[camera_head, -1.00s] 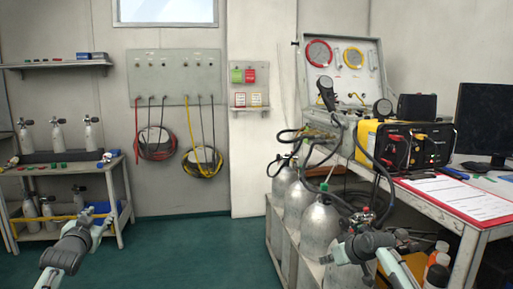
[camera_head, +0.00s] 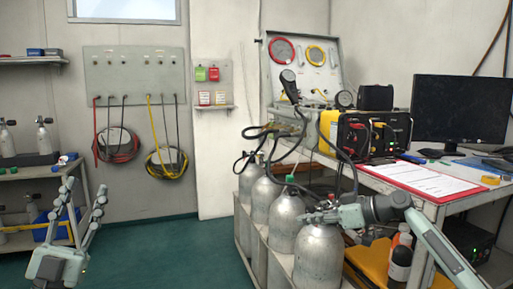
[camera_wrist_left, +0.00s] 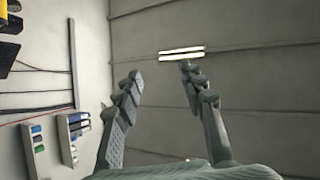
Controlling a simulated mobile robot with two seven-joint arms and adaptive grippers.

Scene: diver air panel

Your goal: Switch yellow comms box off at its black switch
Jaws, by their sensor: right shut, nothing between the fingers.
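The yellow comms box (camera_head: 328,128) stands on the bench at the right in the head view. Its black front carries red and black fittings; I cannot pick out the black switch among them. My left gripper (camera_head: 84,192) is open and empty at the lower left, fingers pointing up, far from the box. In the left wrist view its two fingers (camera_wrist_left: 159,74) are spread with nothing between them. My right gripper (camera_head: 309,217) is shut and empty, pointing left in front of the grey cylinders, below and apart from the box.
A red clipboard (camera_head: 432,180) with paper and a monitor (camera_head: 460,110) are right of the box. The gauge panel (camera_head: 303,65) stands behind it. Black hoses (camera_head: 345,160) hang at its left, above several grey cylinders (camera_head: 318,257). The green floor at left is open.

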